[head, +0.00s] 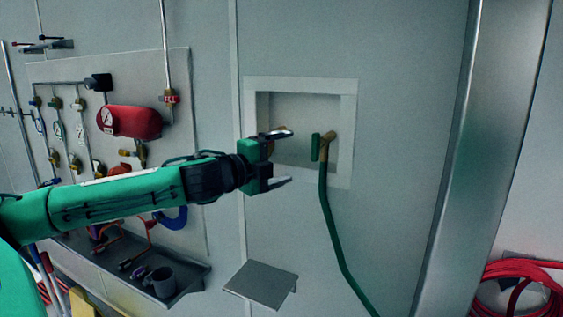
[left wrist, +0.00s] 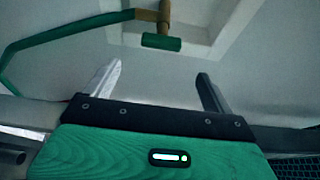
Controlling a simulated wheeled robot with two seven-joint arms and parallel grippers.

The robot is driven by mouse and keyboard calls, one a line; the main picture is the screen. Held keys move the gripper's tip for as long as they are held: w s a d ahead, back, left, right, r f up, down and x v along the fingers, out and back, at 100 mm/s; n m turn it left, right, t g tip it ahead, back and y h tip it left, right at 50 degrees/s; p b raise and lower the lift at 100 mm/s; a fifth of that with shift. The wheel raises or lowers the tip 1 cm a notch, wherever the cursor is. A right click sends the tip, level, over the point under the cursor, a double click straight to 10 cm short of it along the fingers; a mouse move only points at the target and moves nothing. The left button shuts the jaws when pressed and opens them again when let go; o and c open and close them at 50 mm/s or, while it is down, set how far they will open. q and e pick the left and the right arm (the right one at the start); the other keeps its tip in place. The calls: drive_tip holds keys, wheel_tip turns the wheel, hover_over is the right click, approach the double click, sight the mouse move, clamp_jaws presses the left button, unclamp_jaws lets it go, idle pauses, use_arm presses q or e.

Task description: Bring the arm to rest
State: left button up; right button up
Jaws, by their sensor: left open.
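My left arm (head: 120,193) comes in from the left and reaches across toward the wall recess. Its gripper (head: 284,158) is open and empty, with the two fingers apart in front of the recess's left side. The left wrist view also shows the open gripper (left wrist: 158,85) with nothing between its fingers. A green-handled fitting (head: 316,147) with a brass body sits in the recess, to the right of my fingertips and apart from them. It also shows in the left wrist view (left wrist: 161,42), beyond the fingers. My right gripper is in neither view.
A green hose (head: 328,215) hangs from the fitting. A small grey shelf (head: 261,283) juts out below. A metal post (head: 478,150) stands right, near coiled red hose (head: 522,287).

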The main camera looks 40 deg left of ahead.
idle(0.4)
use_arm(q)
drive_tip(key=s+d+f+n+g, duration=0.15)
drive_tip(key=d+f, duration=0.25)
drive_tip(key=f, duration=0.6)
drive_tip(key=d+f+n+g+y, duration=0.1)
drive_tip(key=d+f+n+g, duration=0.3)
drive_tip(key=f, duration=0.6)
drive_tip(key=s+d+f+n+t, duration=0.15)
drive_tip(key=d+f, duration=0.35)
drive_tip(key=f, duration=0.5)
drive_tip(key=s+d+f+n+g+y, duration=0.1)
drive_tip(key=s+d+f+n+g, duration=0.25)
drive_tip(key=s+f, duration=0.45)
drive_tip(key=s+d+f+n+g, duration=0.2)
drive_tip(key=s+f+n+g, duration=0.15)
drive_tip(key=s+f, duration=0.45)
drive_tip(key=s+d+f+n+g+y, duration=0.1)
drive_tip(key=s+d+f+n+g, duration=0.25)
drive_tip(key=s, duration=0.65)
wheel_tip(320, 180, down, 34)
drive_tip(key=s+a+g+b, duration=0.1)
drive_tip(key=b, duration=0.1)
drive_tip(key=s+a+f, duration=0.2)
drive_tip(key=s+f, duration=0.7)
drive_tip(key=f, duration=0.1)
drive_tip(key=s+a+f+g+b, duration=0.1)
drive_tip(key=s+f, duration=0.9)
drive_tip(key=f, duration=0.1)
drive_tip(key=shift+a, duration=0.4)
